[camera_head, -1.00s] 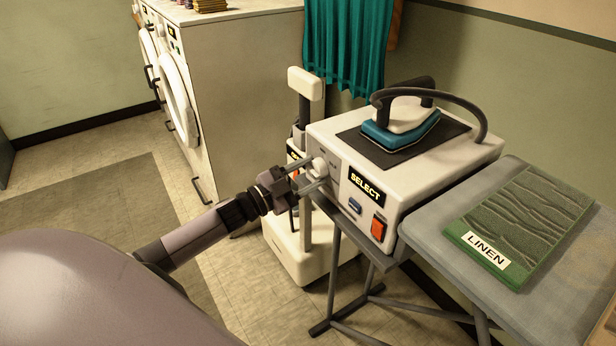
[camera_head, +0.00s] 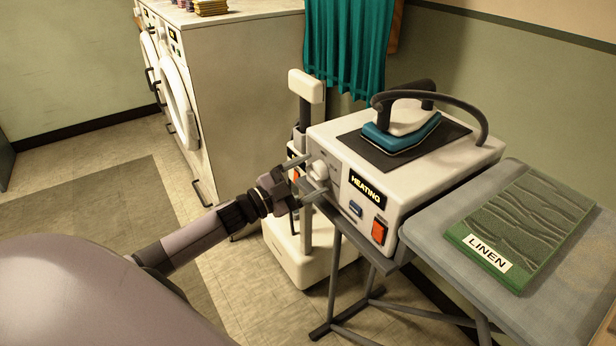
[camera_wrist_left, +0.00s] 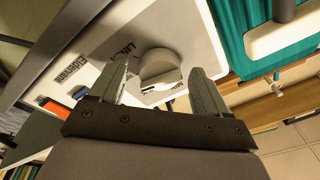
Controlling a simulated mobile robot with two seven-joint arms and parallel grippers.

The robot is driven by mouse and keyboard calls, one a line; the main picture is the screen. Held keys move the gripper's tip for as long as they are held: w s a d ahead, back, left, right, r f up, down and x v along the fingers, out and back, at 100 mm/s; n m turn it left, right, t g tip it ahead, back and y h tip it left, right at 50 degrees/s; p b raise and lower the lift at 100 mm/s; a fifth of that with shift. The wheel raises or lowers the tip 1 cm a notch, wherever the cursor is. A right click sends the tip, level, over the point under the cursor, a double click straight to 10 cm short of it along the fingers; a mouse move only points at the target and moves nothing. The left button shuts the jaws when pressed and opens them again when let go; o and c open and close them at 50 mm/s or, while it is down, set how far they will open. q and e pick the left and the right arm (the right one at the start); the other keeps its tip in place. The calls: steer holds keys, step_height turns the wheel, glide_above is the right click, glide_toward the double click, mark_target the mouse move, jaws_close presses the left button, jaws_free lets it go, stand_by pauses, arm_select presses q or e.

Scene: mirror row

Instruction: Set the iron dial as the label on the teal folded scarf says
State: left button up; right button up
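The iron station (camera_head: 345,215) is a white box with a white round dial (camera_head: 318,169) on its left-hand face. The dial also shows in the left wrist view (camera_wrist_left: 160,68), with small slanted lettering beside it; the setting is not clear. The station's display (camera_head: 367,188) reads HEATING. A folded cloth (camera_head: 525,222), which looks dark green, lies on the grey board with a label (camera_head: 488,252) reading LINEN. My left gripper (camera_head: 312,176) is open at the dial, its fingers on either side with gaps showing. My right gripper is not in view.
A teal and white iron (camera_head: 402,128) rests on a dark pad atop the station. An orange switch (camera_head: 379,231) and a blue button (camera_head: 356,208) sit below the display. A white stand (camera_head: 308,240) is close behind my left gripper. White machines (camera_head: 235,80) stand at the back left.

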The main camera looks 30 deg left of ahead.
arm_select(q)
steer(key=v, duration=0.7)
steer(key=shift+s, duration=0.1)
stand_by(0.6)
steer(key=s+d+f+n+g+y+p, duration=0.3)
steer(key=s+d+f+n+p, duration=0.1)
steer(key=s+d, duration=0.4)
steer(key=s+d+f+n+g+y+p, duration=0.2)
steer(key=s+d+f+n+g+p, duration=0.2)
steer(key=s+d+n, duration=0.3)
steer(key=s+d+f+p, duration=0.1)
steer(key=s+d, duration=0.1)
steer(key=s, duration=0.2)
steer(key=shift+s+d+g+y, duration=0.15)
steer(key=shift+s+g+y, duration=0.15)
steer(key=shift+s+y, duration=0.1)
steer(key=shift+f, duration=0.15)
